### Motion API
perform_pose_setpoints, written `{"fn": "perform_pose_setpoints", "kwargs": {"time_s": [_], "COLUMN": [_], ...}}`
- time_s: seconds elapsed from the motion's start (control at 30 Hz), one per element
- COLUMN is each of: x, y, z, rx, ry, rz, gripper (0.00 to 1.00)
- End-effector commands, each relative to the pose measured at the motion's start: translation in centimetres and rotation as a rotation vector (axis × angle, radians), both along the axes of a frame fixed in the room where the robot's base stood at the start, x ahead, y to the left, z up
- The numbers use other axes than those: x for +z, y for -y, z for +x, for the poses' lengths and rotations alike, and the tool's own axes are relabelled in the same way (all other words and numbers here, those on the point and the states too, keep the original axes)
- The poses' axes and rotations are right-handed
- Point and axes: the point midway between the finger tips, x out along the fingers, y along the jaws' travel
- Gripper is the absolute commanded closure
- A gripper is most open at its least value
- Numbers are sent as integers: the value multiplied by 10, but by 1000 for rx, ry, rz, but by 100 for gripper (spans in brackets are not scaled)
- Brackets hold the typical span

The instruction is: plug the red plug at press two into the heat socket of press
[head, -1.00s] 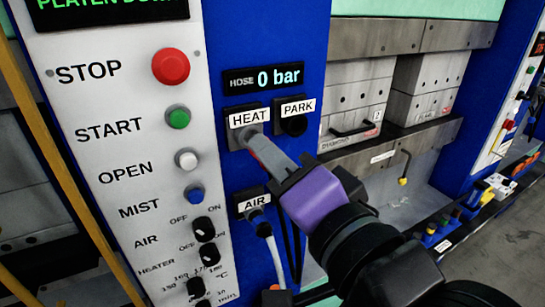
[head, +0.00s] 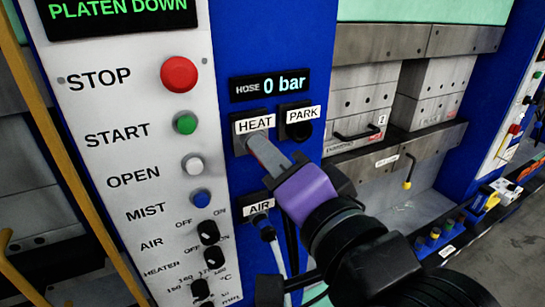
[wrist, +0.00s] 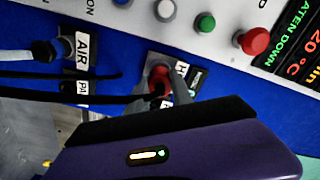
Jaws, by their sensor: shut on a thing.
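My gripper (head: 256,148), with a purple body, points at the heat socket (head: 238,146) under the HEAT label on the blue panel. In the wrist view its fingers (wrist: 165,92) are shut on the red plug (wrist: 158,74), which is right at the heat socket's grey plate (wrist: 152,62). A black cable (wrist: 100,101) runs off to the left near the fingers in the wrist view.
The park socket (head: 302,130) is right of the heat socket and looks empty. A connector with a pale hose sits in the air socket (head: 262,220) below. The white button panel (head: 120,110) is on the left. The hose display (head: 270,85) reads 0 bar.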

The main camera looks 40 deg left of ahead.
Motion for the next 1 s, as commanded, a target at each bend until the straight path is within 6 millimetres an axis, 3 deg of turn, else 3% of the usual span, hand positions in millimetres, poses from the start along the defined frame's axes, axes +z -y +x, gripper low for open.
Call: {"fn": "perform_pose_setpoints", "kwargs": {"time_s": [0.37, 0.4, 0.53, 0.83, 1.0], "x": [1, 0, 0, 0, -2], "y": [-8, -8, -8, -7, 7], "z": [3, 3, 3, 3, -2], "rx": [0, 0, -1, -1, -3], "ry": [1, 1, 1, 0, 1], "rz": [0, 0, 0, 0, 1], "gripper": [100, 71, 48, 48, 48]}}
